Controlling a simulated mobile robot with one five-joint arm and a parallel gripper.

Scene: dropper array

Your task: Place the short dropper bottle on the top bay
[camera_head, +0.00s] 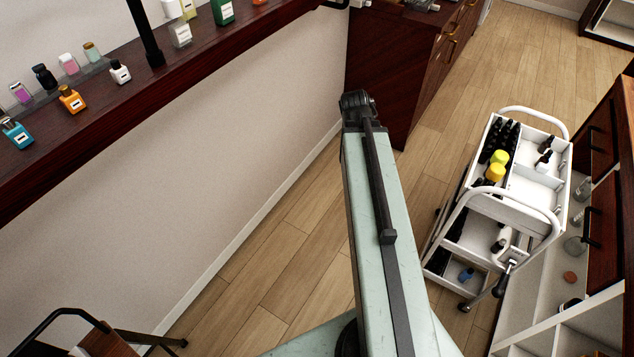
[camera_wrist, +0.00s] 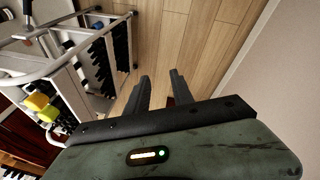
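A white trolley (camera_head: 517,205) stands at the right in the head view. Its top tray holds black dropper-type bottles (camera_head: 500,140) in a left bay. Two small dark-topped bottles (camera_head: 545,158) stand in a right bay. Which bottle is the short dropper bottle I cannot tell. The trolley also shows in the wrist view (camera_wrist: 70,62), where rows of black tops (camera_wrist: 102,66) line its shelf. My gripper (camera_wrist: 160,76) is open in the wrist view, its two fingers apart with only floor between them. The trolley is left of the fingers. The fingers do not show in the head view.
Two yellow-capped items (camera_head: 497,165) sit in the trolley's top tray. A lower tray holds a blue item (camera_head: 466,274). Open shelves (camera_head: 545,300) and dark drawers stand right of the trolley. A wall shelf (camera_head: 200,75) with colourful bottles runs along the left. Wooden floor (camera_head: 300,250) between is clear.

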